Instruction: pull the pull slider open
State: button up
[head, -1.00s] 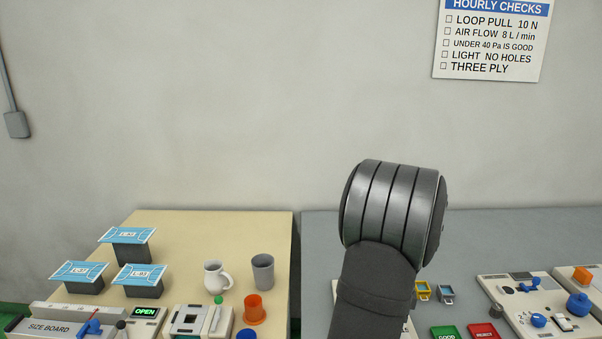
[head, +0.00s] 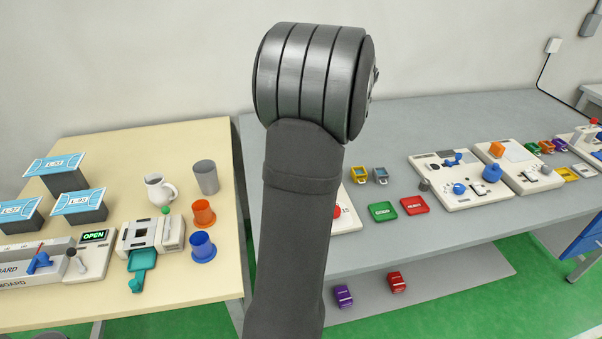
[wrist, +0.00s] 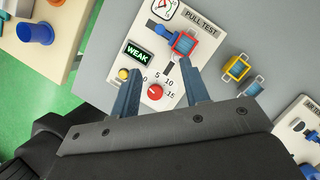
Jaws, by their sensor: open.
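The cream pull test board (wrist: 192,18) lies under my gripper in the wrist view. It bears a dial, a lit WEAK display (wrist: 137,54), a red knob (wrist: 155,91) and a yellow button (wrist: 123,74). A blue piece (wrist: 162,31) sits on it beside a red frame (wrist: 185,42) with a blue inside; which part is the pull slider I cannot tell. My gripper (wrist: 158,70) is open and empty, its fingers apart above the board, the right fingertip appearing close to the red frame. In the head view my arm hides most of this board (head: 347,218).
A yellow clip (wrist: 236,68) and a grey-blue one lie right of the board. The left table (head: 215,145) holds a mug, cups and a board with a teal drawer (head: 142,262). A gap separates the tables.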

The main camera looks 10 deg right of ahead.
jog(key=x, duration=1.7)
jog(key=shift+f, duration=0.1)
jog(key=shift+c, duration=0.2)
